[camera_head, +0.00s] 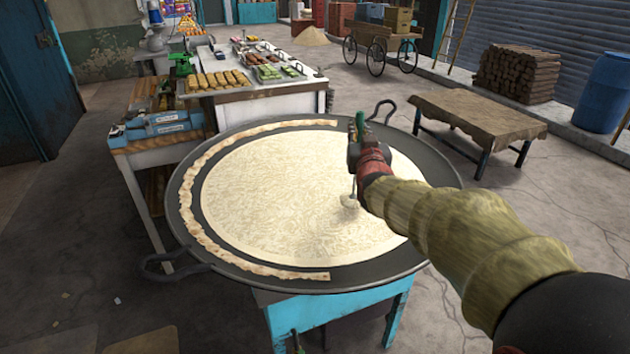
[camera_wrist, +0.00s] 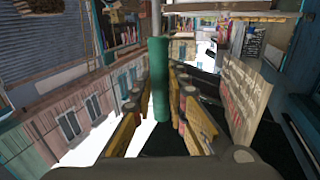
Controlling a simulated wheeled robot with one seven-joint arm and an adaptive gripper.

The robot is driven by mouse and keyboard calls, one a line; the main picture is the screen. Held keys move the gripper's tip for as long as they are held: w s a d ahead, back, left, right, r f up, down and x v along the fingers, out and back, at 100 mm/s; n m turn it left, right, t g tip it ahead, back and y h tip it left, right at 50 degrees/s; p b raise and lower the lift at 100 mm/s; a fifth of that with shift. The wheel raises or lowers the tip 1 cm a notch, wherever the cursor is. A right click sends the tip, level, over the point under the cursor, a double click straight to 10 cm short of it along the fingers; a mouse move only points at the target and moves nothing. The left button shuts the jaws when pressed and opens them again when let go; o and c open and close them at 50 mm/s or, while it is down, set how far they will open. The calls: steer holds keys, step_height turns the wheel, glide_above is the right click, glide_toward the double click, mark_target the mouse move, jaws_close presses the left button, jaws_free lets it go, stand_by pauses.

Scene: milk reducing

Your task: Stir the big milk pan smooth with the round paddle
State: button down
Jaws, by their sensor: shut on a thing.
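The big milk pan (camera_head: 430,160) is a wide, dark, shallow pan on a blue stand. It holds pale, textured milk, with a thick crust strip curving along its left side. My gripper (camera_head: 358,135) is over the right part of the pan, shut on the green handle of the round paddle. In the wrist view the green handle (camera_wrist: 159,80) stands upright between the two fingers. The paddle's pale end (camera_head: 349,201) is at the milk surface below my gripper. How deep it sits is hard to tell. My arm hides the pan's right front part.
A white counter (camera_head: 268,104) with trays of sweets stands behind the pan at the left. A low table with a brown cloth (camera_head: 480,114) is at the right. Pan handles stick out at the front left (camera_head: 172,264) and back right (camera_head: 381,110). A blue barrel (camera_head: 603,92) stands far right.

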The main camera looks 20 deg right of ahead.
mark_target(361, 118)
steer(key=shift+r+p, duration=0.75)
steer(key=shift+r, duration=1.15)
steer(key=shift+r+p, duration=0.7)
steer(key=shift+r, duration=1.1)
steer(key=shift+f, duration=0.1)
